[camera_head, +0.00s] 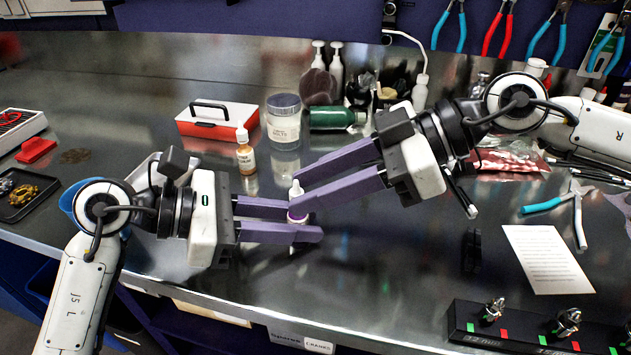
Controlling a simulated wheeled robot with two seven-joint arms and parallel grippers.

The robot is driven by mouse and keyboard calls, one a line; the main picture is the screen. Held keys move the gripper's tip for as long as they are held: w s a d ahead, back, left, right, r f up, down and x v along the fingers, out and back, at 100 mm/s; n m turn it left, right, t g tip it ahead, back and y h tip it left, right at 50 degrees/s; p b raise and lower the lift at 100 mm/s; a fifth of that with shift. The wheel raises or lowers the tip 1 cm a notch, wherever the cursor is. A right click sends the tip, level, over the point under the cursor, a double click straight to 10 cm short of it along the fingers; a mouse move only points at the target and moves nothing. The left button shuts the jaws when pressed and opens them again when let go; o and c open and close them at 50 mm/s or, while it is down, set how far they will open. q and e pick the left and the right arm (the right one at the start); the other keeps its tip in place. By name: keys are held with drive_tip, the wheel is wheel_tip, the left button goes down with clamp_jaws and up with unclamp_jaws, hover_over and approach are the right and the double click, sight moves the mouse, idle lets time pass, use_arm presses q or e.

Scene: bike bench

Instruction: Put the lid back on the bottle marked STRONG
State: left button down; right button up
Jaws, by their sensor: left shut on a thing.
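A small white bottle (298,216) with a pale pointed top (296,188) is upright between the fingers of my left gripper (305,220), which is shut on it. Its label is mostly hidden by the fingers, and I cannot read STRONG. My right gripper (292,192) reaches in from the right. Its fingers are apart, with the tips around or just beside the bottle's pointed top; I cannot tell if they touch it.
A red and white box (217,120), a labelled jar (284,122) and a lying green bottle (333,118) are behind. A black tray (27,195) is at left. Pliers (577,213), a paper sheet (546,259) and a black rack (530,330) are at right. The front centre bench is clear.

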wheel_tip(320, 180, up, 4)
drive_tip(key=shift+r, duration=0.25)
drive_tip(key=shift+c, duration=0.4)
